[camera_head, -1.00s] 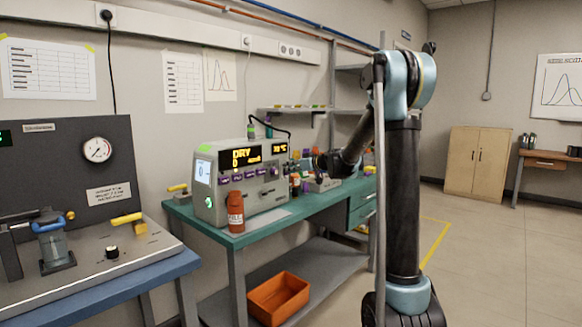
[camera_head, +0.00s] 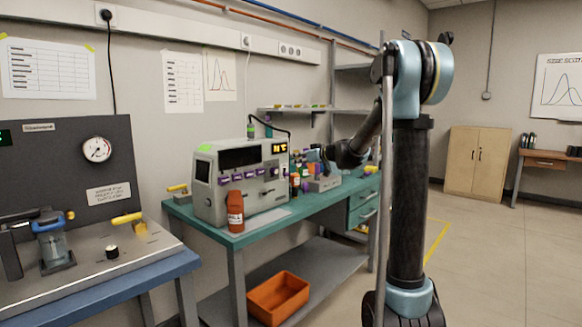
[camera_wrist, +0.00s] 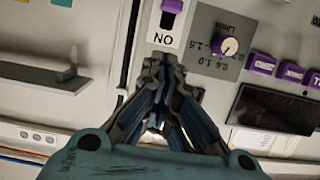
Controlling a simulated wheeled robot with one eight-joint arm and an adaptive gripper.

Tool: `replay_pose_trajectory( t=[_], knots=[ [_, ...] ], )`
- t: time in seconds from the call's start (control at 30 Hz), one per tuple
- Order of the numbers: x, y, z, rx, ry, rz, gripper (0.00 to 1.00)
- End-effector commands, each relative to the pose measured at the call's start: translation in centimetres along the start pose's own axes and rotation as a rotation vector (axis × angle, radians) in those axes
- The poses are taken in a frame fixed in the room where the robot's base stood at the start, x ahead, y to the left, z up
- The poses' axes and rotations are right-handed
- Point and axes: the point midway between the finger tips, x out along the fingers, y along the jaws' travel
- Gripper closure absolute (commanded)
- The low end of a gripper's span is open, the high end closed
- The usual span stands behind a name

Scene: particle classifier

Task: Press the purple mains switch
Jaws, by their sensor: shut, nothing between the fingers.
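The purple mains switch (camera_wrist: 173,6) shows at the top edge of the wrist view, in a black slot above a white plate with an upside-down "ON". Its upper part is cut off by the frame. My gripper (camera_wrist: 163,64) is shut and empty, with its fingertips just below that plate in the picture; I cannot tell the depth gap. In the head view, the grey machine (camera_head: 206,205) stands on the green bench, its large display (camera_head: 239,157) dark. My gripper is at its right side there, small and partly hidden. The switch cannot be made out in the head view.
An orange-brown bottle (camera_head: 235,211) stands before the machine. Small items crowd the bench at its right.

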Motion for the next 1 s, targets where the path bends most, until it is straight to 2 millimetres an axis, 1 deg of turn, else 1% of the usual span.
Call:
replay_pose_trajectory(
  t=[0.03,0.1,0.2,0.33,0.5,0.87,0.97,1.0],
  knots=[
    [-1.1,0.1,0.0,0.0,0.0,0.003,1.0],
    [-2.4,0.1,0.0,-0.001,0.0,0.003,1.0],
    [-3.9,0.0,0.0,-0.001,-0.001,0.001,1.0],
    [-5.3,0.1,0.0,0.0,0.0,0.002,1.0],
    [-6.1,0.0,0.0,-0.001,0.0,0.0,1.0],
    [-6.2,-0.1,0.0,0.0,-0.002,-0.001,1.0],
    [-6.7,-0.7,0.4,0.008,-0.019,-0.004,1.0],
    [-7.2,-1.2,0.7,0.016,-0.033,-0.007,1.0]
  ],
)
